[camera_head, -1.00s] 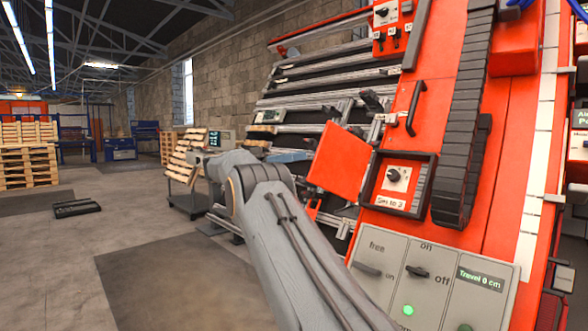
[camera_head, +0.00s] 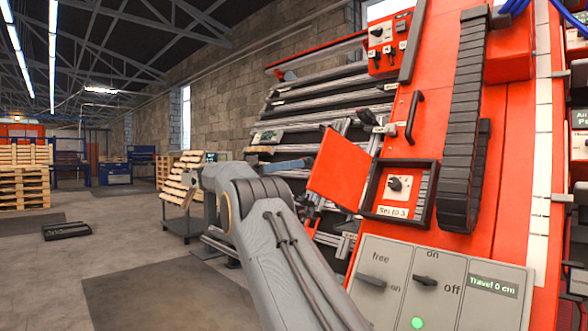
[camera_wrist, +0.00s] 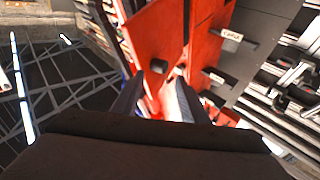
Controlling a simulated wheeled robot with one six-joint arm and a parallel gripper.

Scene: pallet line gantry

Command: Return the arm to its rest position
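My grey arm (camera_head: 272,240) rises from the bottom of the head view and bends at an elbow left of the orange machine. A bluish part, perhaps of my arm, reaches right from behind the elbow towards a tilted orange plate (camera_head: 339,165). My gripper cannot be made out in the head view. In the wrist view my gripper (camera_wrist: 157,88) has its two dark fingers apart, with nothing seen held between them. Orange panels and a dark knob (camera_wrist: 157,66) show beyond the fingertips.
The sloping orange machine (camera_head: 515,150) fills the right side, with a grey switch panel (camera_head: 440,282) and a framed dial box (camera_head: 400,188). A pallet cart (camera_head: 182,215) stands behind the arm. Stacked pallets (camera_head: 24,188) are far left. Open floor lies at left.

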